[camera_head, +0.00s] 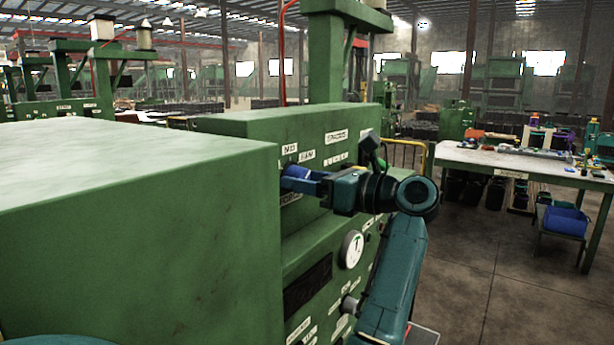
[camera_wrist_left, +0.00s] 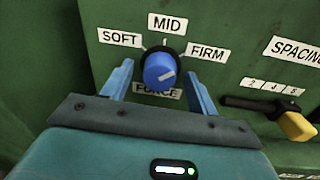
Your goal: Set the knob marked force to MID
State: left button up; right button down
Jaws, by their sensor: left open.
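The blue force knob (camera_wrist_left: 159,73) sits on the green machine panel, between the labels SOFT (camera_wrist_left: 120,37), MID (camera_wrist_left: 167,24) and FIRM (camera_wrist_left: 207,50). My left gripper (camera_wrist_left: 158,72) is open, with one finger on each side of the knob and gaps visible between. In the head view the left gripper (camera_head: 300,183) reaches the panel from the right, at the blue knob (camera_head: 297,171). My right gripper is not in view.
A SPACING selector with a yellow-tipped black lever (camera_wrist_left: 297,125) is right of the knob. A round white gauge (camera_head: 352,249) sits lower on the machine. A large green housing (camera_head: 140,240) stands close on the left. A cluttered worktable (camera_head: 475,158) is at right.

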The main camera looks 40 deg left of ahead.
pick_arm(q)
jog(key=shift+a, duration=0.1)
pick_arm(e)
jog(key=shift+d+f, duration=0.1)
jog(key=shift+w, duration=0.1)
